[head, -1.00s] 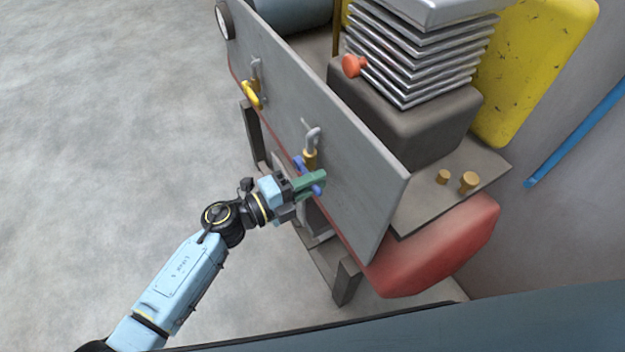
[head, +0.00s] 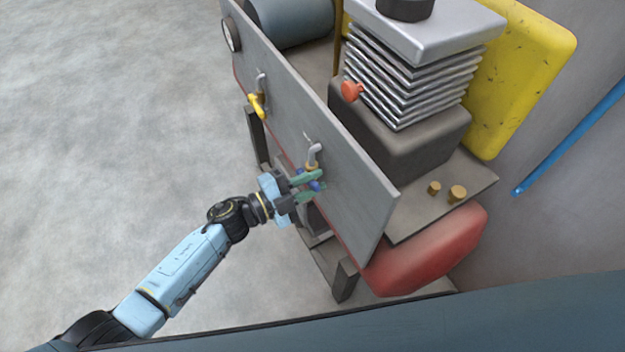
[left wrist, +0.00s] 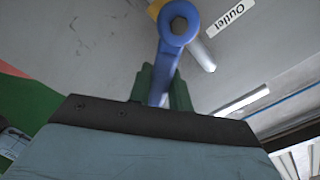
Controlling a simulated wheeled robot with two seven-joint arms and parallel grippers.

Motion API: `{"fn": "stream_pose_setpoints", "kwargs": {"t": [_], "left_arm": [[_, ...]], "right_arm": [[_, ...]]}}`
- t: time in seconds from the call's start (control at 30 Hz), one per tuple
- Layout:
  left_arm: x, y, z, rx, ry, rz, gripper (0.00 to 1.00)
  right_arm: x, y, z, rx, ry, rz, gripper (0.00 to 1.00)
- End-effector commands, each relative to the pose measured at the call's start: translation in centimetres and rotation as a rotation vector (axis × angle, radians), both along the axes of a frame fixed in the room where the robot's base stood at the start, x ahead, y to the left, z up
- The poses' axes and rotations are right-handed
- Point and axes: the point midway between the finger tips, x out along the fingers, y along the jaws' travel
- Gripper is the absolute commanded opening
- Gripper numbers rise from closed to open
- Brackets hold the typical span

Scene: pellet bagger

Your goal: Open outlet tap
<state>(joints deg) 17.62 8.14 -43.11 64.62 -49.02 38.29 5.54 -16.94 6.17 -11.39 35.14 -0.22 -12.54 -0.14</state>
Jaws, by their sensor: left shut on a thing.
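The outlet tap (head: 313,156) is a grey bent pipe with a brass body on the grey panel's face. Its blue handle (left wrist: 160,72) fills the upper middle of the left wrist view, running down from a round hub with a bolt in it. The "Outlet" label (left wrist: 226,18) is beside the hub. My left gripper (head: 308,185) has green fingers and is shut on the blue handle, one finger on each side. The fingers hide part of the handle in the head view. My right gripper is in neither view.
A second tap with a yellow handle (head: 257,104) is farther left on the grey panel (head: 360,195). A round gauge (head: 231,35) is at its far end. A red rounded body (head: 430,250) sits below the right end. Open floor (head: 110,100) lies left.

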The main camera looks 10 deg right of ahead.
Motion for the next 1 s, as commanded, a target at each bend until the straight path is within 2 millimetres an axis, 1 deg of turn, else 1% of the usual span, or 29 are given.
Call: {"fn": "stream_pose_setpoints", "kwargs": {"t": [0.13,0.57,0.6,0.77,1.0], "left_arm": [[0.10,0.04,0.24,-0.011,0.028,-0.001,0.00],[0.14,0.06,0.21,-0.015,0.038,-0.001,0.00],[0.13,0.06,0.22,-0.015,0.038,-0.001,0.21],[0.13,0.06,0.20,-0.014,0.038,0.000,0.42],[0.13,0.07,0.19,-0.014,0.038,0.000,0.42]], "right_arm": [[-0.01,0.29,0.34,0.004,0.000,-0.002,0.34],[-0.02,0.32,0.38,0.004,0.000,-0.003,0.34],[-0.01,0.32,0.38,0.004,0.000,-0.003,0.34],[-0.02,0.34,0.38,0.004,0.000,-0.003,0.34],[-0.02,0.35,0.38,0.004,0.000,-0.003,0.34]]}}
